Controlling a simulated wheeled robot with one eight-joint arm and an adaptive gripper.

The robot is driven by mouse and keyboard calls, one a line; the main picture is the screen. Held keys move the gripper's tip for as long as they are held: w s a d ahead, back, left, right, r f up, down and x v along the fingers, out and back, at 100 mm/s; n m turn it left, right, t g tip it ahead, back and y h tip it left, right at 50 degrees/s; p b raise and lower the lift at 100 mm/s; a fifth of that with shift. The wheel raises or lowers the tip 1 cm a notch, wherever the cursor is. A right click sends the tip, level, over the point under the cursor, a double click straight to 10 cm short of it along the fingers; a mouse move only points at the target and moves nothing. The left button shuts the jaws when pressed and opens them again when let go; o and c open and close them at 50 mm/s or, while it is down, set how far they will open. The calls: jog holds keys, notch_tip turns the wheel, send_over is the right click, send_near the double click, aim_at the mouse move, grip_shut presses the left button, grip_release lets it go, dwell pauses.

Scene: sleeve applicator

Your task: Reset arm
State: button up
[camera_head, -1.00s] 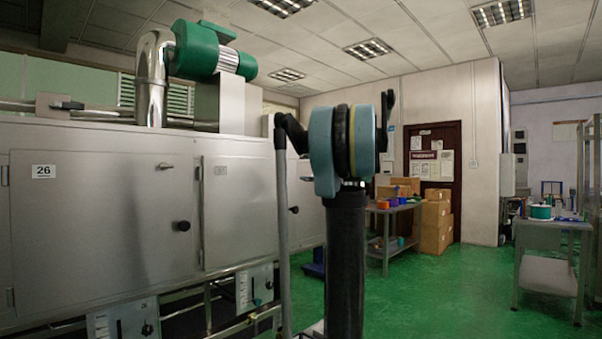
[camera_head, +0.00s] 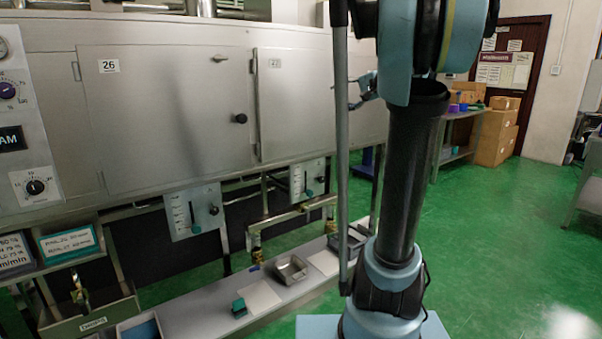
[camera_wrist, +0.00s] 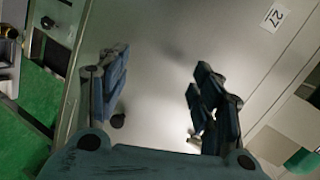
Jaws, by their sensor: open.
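My arm fills the right-centre of the head view, with a dark upright link on a blue-grey base and a large blue joint at the top edge. In the wrist view my gripper (camera_wrist: 158,82) is open, its two blue-grey fingers wide apart with nothing between them. It faces a metal cabinet door marked 27 (camera_wrist: 160,35), tilted in the picture. A dark round knob shows near the left finger. I cannot tell the distance to the door. In the head view the arm's far part is mostly hidden behind the upright link.
A long steel machine (camera_head: 165,120) with door 26 runs along the left. Below it a low shelf (camera_head: 205,318) holds a metal tray (camera_head: 291,269) and a small teal item (camera_head: 239,307). A side table (camera_head: 455,150) and cardboard boxes (camera_head: 497,135) stand at back right.

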jog(key=s+a+f+n+g+h, duration=0.2)
jog(key=s+f, duration=0.7)
jog(key=s+a+f+n+g+h, duration=0.1)
jog(key=s+a+f+n+g, duration=0.15)
jog(key=s+f, duration=0.7)
jog(key=s+d+f+n+g+h, duration=0.1)
jog(key=s+d+f+h, duration=0.2)
jog(key=s+f, duration=0.5)
jog(key=s+d+f+n+g+h, duration=0.1)
jog(key=s+d+f+g+h, duration=0.1)
jog(key=s+f, duration=0.7)
notch_tip(320, 180, down, 3)
jog(key=d+h, duration=0.1)
jog(key=d, duration=0.1)
jog(key=shift+d+n+h, duration=0.3)
jog(key=shift+n+h, duration=0.05)
jog(key=shift+h, duration=0.05)
jog(key=shift+s, duration=0.1)
jog(key=shift+w+f, duration=0.25)
jog(key=shift+w, duration=0.2)
